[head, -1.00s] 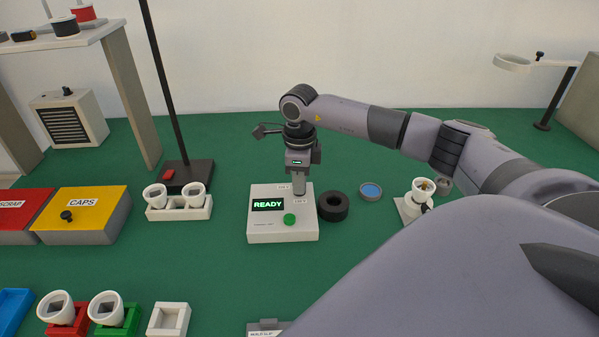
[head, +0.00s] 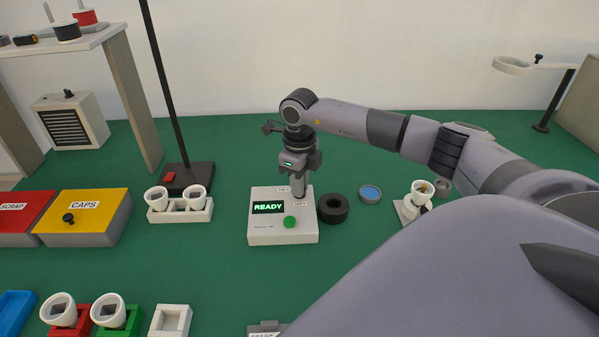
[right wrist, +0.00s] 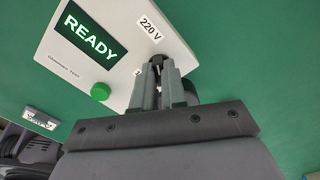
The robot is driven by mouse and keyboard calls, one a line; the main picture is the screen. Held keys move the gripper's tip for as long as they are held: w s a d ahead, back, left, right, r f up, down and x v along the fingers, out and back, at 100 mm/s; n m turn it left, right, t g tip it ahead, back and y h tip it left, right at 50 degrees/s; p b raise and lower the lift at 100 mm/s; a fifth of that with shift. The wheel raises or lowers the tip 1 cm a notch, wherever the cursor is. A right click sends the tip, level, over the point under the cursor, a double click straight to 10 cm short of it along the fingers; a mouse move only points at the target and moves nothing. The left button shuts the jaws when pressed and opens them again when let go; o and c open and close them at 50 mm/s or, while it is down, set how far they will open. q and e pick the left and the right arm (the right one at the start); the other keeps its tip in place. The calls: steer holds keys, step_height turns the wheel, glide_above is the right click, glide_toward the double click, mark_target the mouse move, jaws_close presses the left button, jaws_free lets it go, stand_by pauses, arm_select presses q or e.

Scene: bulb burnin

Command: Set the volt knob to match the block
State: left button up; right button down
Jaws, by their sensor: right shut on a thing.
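The white test box (head: 265,235) stands mid-table with a lit green READY display (head: 268,207) and a green button (head: 290,221). My right gripper (head: 299,194) points down at the box's back right corner. In the right wrist view its fingers (right wrist: 160,75) are shut on the dark volt knob (right wrist: 157,61), mostly hidden between them. A 220 V label (right wrist: 149,27) shows beside the knob; another label is partly covered by a finger. I cannot tell which block the task means. My left gripper is not in view.
A black ring (head: 333,208) stands close to the box's right side, with a blue disc (head: 370,194) beyond. A white holder with two white cups (head: 181,211) is to the left, before a dark pole (head: 172,90).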

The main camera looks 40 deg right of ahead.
steer(key=shift+d, duration=0.1)
steer(key=c, duration=1.2)
jaws_free()
steer(key=shift+r, duration=0.15)
step_height(320, 180, up, 7)
steer(key=shift+b, duration=0.3)
